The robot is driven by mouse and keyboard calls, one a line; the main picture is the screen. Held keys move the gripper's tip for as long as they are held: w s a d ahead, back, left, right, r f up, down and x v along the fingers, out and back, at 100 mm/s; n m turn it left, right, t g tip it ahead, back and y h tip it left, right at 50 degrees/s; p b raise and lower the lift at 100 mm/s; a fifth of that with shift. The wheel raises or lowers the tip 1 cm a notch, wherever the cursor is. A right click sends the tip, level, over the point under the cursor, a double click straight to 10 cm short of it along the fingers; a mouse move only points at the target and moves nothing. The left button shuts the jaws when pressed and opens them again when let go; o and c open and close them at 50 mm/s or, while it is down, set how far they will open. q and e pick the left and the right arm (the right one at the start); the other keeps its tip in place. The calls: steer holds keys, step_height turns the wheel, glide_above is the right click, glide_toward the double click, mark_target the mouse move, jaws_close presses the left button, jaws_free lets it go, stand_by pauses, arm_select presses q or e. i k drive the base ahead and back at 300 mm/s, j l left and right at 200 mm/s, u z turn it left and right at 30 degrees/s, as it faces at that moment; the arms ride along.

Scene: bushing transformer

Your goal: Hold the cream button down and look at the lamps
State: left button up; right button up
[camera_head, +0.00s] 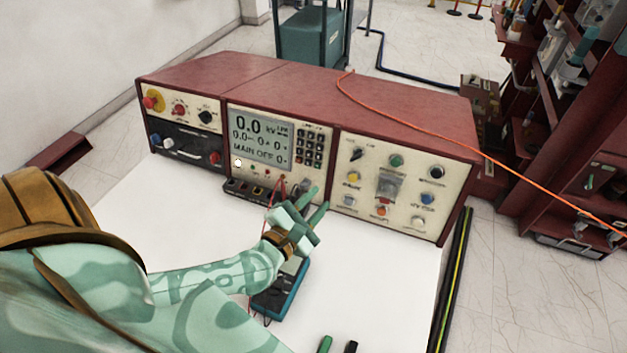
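A red-cased test console (300,90) stands on the white table. Its right panel (400,185) carries small round fittings: a pale cream one at left (348,200), another at lower right (417,221), plus yellow (353,176), green (396,160), blue (427,198) and orange (381,211) ones. I cannot tell which are lamps or buttons, or whether any is lit. A small white round spot (238,162) shows on the middle panel. My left gripper (318,200) is in front of the console, between its middle and right panels, fingers apart and empty. My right gripper is out of view.
The console display (263,140) reads 0.0 kV and MAIN OFF. A blue meter (280,292) with red leads lies under my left wrist. An orange cable (430,133) crosses the console's top. Green and black items show at the bottom edge. Bare table lies right of the meter.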

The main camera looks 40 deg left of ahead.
mark_target(417, 222)
steer(key=k, duration=1)
